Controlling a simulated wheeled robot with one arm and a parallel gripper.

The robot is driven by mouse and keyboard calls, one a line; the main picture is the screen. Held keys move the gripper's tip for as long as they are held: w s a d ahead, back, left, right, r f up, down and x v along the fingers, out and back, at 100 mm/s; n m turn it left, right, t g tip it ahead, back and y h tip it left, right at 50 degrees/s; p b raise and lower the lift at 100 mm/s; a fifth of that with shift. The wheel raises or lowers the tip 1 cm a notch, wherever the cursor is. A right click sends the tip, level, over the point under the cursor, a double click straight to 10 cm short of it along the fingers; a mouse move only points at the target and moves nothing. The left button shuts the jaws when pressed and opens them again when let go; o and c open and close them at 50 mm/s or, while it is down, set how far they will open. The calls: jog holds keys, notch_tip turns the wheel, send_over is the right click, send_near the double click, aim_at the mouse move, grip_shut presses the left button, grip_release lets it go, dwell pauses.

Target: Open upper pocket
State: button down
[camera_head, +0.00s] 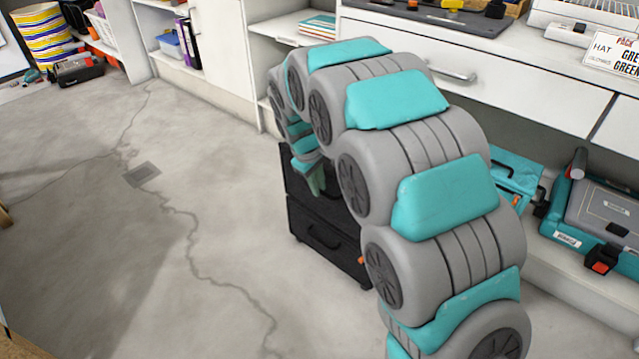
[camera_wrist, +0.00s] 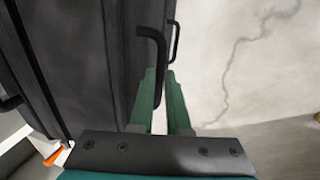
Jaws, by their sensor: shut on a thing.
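A dark grey two-drawer cabinet (camera_head: 326,236) stands on the floor in front of the white shelving in the head view. My arm hides part of it. Its lower drawer shows a black handle (camera_head: 321,238). My gripper (camera_head: 314,180) is at the upper drawer's front. In the wrist view, my gripper's green fingers (camera_wrist: 160,82) lie on both sides of the upper black handle (camera_wrist: 152,42), shut on it. The lower handle (camera_wrist: 174,38) is farther off. The cabinet front (camera_wrist: 110,50) fills the left. I cannot tell whether the upper drawer is pulled out.
White shelving and drawers (camera_head: 480,85) run behind the cabinet. A teal toolbox (camera_head: 600,215) sits on the low shelf at right.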

jog(key=s+a+f+t+h+b, duration=0.2)
jog(key=s+a+f+t+b, duration=0.1)
jog(key=s+a+f, duration=0.2)
jog(key=shift+s+a+f, duration=0.35)
jog(key=shift+s+a, duration=0.15)
jog(key=shift+s, duration=0.55)
jog(key=c, duration=0.9)
grip_release()
jog(key=v, duration=0.7)
jog(key=shift+s+a+r, duration=0.2)
jog(key=shift+a+r, duration=0.05)
